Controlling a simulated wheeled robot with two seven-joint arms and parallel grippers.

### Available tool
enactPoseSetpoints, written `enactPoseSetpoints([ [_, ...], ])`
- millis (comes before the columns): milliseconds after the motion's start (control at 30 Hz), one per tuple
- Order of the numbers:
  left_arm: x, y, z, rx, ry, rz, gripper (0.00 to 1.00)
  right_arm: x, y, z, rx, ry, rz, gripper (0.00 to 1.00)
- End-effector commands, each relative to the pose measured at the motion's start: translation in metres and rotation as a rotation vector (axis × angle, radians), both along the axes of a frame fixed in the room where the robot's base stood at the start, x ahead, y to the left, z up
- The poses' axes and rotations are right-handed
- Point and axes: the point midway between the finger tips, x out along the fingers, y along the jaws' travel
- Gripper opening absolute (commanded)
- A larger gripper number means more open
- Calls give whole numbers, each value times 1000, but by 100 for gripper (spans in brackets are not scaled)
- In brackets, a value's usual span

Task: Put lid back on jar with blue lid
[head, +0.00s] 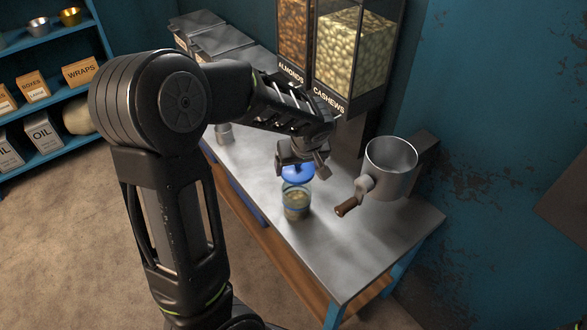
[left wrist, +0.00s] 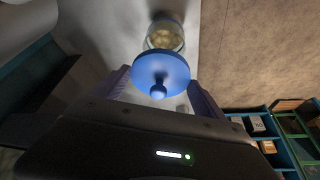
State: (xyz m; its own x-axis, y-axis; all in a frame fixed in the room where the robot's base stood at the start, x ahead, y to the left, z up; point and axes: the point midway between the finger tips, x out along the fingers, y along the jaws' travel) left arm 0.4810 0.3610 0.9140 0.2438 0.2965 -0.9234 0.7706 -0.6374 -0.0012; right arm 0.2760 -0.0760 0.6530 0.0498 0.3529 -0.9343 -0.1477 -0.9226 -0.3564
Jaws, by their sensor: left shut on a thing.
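The glass jar (head: 296,206), with pale contents, stands upright on the metal table. It also shows in the left wrist view (left wrist: 165,38). The blue lid (head: 297,175) is a round disc with a small ball knob, and in the left wrist view (left wrist: 160,70) it covers part of the jar. My left gripper (head: 303,162) is shut on the lid and holds it right at the jar's top. I cannot tell whether the lid touches the rim. My right gripper is not in view.
A metal grinder (head: 390,168) with a wooden-handled crank stands to the right of the jar. Almond and cashew dispensers (head: 350,60) stand behind. The table (head: 345,245) is clear in front of the jar. A blue shelf (head: 50,105) stands at the left.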

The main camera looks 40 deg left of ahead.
Motion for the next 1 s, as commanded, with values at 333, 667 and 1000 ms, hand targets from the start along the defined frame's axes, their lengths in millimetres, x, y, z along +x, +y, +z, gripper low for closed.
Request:
enactPoseSetpoints([
  [333, -1, 0, -2, 0, 0, 1, 44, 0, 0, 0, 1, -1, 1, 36],
  [667, -1, 0, -23, 0, 1, 3, 44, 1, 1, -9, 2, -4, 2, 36],
  [1000, -1, 0, -57, -1, -1, 3, 44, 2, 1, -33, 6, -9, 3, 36],
])
